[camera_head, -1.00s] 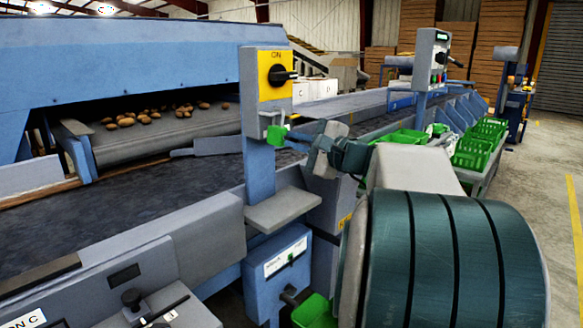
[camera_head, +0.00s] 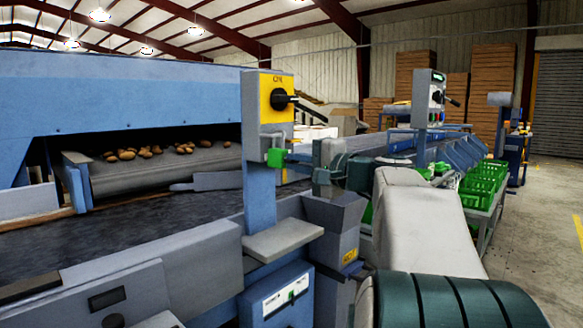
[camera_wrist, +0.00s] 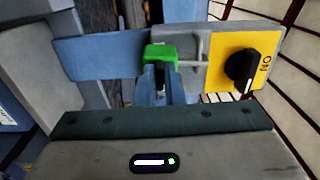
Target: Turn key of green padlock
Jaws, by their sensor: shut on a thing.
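The green padlock (camera_head: 275,157) hangs at the lower edge of the isolator plate, beside the yellow switch panel (camera_head: 277,98) with its black rotary knob (camera_head: 280,99). In the wrist view the padlock (camera_wrist: 160,55) sits straight ahead of the fingers, at the end of a grey shackle (camera_wrist: 193,48). My gripper (camera_head: 289,161) reaches it from the right. In the wrist view my gripper (camera_wrist: 160,76) has its fingers close together right against the padlock's near face. The key is hidden between the fingertips.
A blue post (camera_head: 259,200) carries the panel, with a grey shelf (camera_head: 283,242) below it. The conveyor belt (camera_head: 120,231) runs to the left, with potatoes (camera_head: 127,154) behind. Green crates (camera_head: 482,180) stand at the right. Open floor (camera_head: 535,225) lies further right.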

